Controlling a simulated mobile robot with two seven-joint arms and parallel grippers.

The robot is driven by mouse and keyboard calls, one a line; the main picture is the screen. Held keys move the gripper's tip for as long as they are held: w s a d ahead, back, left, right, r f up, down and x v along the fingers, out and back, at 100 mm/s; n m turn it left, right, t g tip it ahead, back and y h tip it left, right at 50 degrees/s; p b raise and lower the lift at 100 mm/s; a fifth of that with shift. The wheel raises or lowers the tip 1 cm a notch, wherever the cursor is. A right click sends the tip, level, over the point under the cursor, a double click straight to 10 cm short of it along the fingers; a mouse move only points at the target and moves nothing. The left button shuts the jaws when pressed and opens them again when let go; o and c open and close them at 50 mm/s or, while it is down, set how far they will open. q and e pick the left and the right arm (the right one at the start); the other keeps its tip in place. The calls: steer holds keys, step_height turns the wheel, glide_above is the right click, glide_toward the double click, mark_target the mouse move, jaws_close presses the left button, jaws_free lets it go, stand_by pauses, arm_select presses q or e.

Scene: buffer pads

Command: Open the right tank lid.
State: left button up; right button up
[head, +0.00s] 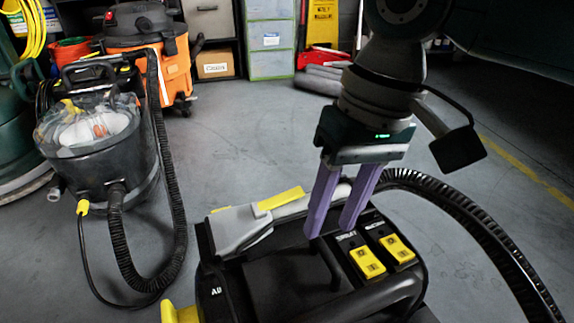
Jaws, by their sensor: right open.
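A black machine (262,275) with grey and yellow parts stands low in the middle of the head view. On its top are a grey piece (238,227) with a yellow strip (281,198), and two yellow switches (367,262) at the right. Which part is the right tank lid I cannot tell for sure. My right gripper (330,230) has two purple fingers, apart and pointing down over the machine's top, between the grey piece and the switches. Whether the tips touch the machine is unclear. My left gripper is not in view.
A black ribbed hose (475,222) curves from behind the machine to the right. A grey vacuum with a clear top (95,140) and an orange vacuum (165,62) stand at the left. Shelves with drawers (270,40) line the back. Grey floor between is clear.

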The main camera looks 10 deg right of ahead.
mark_target(323, 243)
steer(key=shift+a+f+b, duration=0.15)
steer(key=shift+f+b, duration=0.2)
steer(key=shift+f, duration=0.4)
steer(key=shift+a+f+b, duration=0.1)
steer(key=shift+f+b, duration=0.25)
steer(key=shift+f, duration=0.4)
jaws_close()
